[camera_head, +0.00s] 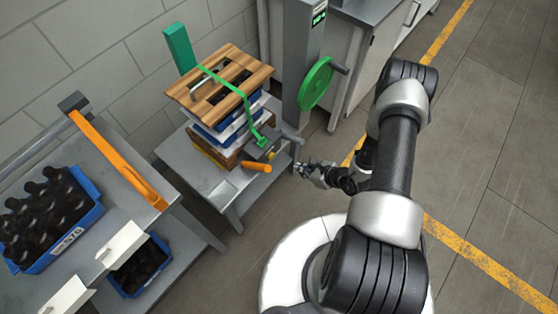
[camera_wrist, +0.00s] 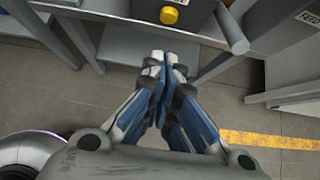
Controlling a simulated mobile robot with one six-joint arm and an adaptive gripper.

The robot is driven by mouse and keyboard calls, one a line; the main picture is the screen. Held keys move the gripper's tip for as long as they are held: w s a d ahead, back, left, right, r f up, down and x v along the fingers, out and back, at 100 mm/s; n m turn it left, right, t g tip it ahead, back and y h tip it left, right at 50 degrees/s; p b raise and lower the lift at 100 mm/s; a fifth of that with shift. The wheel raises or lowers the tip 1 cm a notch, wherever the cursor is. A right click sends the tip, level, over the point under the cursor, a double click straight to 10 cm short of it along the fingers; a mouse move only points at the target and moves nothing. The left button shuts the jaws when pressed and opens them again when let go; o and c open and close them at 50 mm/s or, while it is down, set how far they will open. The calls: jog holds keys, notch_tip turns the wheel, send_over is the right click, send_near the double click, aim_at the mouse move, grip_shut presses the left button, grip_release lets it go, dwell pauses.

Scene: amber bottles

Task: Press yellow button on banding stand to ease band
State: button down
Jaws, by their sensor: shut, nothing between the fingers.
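The yellow button (camera_wrist: 169,15) sits on the front face of a dark box on the banding stand, at the top of the wrist view. In the head view the yellow button (camera_head: 271,155) is tiny, next to the grey tensioner box (camera_head: 285,143). A green band (camera_head: 238,92) runs over a wooden lid (camera_head: 215,90) on a stack of crates. My gripper (camera_wrist: 165,58) is shut and empty, fingertips together, below the button in the wrist picture and apart from it. In the head view my gripper (camera_head: 305,169) is just right of the stand.
An orange handle (camera_head: 257,166) sticks out at the stand's front. A green wheel (camera_head: 316,84) is on the grey post behind. A blue crate of dark bottles (camera_head: 50,215) stands on the left bench. Floor right of my arm is clear.

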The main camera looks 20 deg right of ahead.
jog(key=b, duration=0.4)
send_near(272, 157)
jog(key=s+f+x, duration=0.1)
jog(key=x, duration=0.5)
jog(key=shift+d, duration=0.2)
jog(key=shift+w, duration=0.1)
jog(key=shift+w+a+b, duration=0.45)
jog(key=shift+w+a, duration=0.15)
jog(key=shift+w, duration=0.15)
